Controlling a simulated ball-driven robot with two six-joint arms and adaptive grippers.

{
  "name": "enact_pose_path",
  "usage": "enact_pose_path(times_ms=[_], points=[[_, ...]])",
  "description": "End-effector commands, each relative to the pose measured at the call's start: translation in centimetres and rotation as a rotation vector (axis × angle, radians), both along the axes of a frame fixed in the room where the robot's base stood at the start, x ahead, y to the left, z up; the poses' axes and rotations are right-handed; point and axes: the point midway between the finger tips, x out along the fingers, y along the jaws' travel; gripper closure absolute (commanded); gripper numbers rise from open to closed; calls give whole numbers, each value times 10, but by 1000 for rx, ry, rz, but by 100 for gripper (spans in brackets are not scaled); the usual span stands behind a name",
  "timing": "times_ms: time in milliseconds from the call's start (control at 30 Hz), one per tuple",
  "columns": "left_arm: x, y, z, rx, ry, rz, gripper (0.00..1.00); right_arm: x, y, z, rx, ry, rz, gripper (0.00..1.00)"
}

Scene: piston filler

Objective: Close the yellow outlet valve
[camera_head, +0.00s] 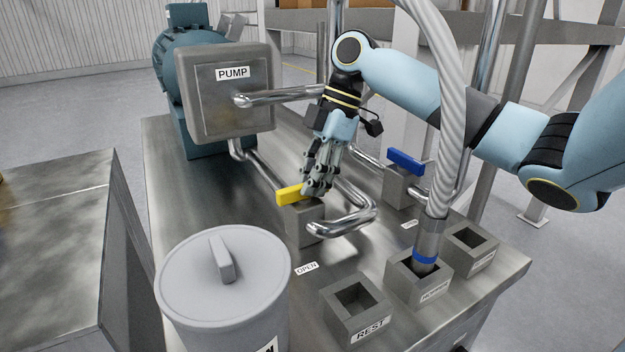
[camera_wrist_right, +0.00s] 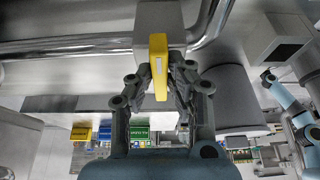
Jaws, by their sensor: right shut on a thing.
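The yellow outlet valve handle (camera_head: 290,195) sits on a grey valve block (camera_head: 304,226) on the steel skid top, with a bent steel pipe beside it. In the head view the handle points left from the block. My right gripper (camera_head: 317,190) comes down from above and is shut on the handle near the block; its fingers hide the handle's right end. In the right wrist view the yellow handle (camera_wrist_right: 158,62) runs between the two fingers of the gripper (camera_wrist_right: 160,85), against the grey block (camera_wrist_right: 160,20). My left gripper is not in view.
A blue-handled valve (camera_head: 406,160) stands to the right. A thick hose (camera_head: 455,100) ends in the hopper socket (camera_head: 418,290), beside the rest socket (camera_head: 356,310). A lidded grey drum (camera_head: 222,275) stands front left. The pump box (camera_head: 225,95) is behind. An OPEN label (camera_head: 307,268) lies in front of the valve.

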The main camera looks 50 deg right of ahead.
Motion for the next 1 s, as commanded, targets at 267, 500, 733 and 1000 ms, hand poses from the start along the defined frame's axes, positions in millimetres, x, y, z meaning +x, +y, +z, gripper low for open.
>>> enact_pose_path(times_ms=[267,500,733,1000], points=[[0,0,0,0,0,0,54,0,0,0,-1,-1,4,100],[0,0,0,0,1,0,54,0,0,0,-1,-1,3,62],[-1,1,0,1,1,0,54,0,0,0,-1,0,2,62],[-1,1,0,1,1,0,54,-3,-12,28,-6,-3,3,62]])
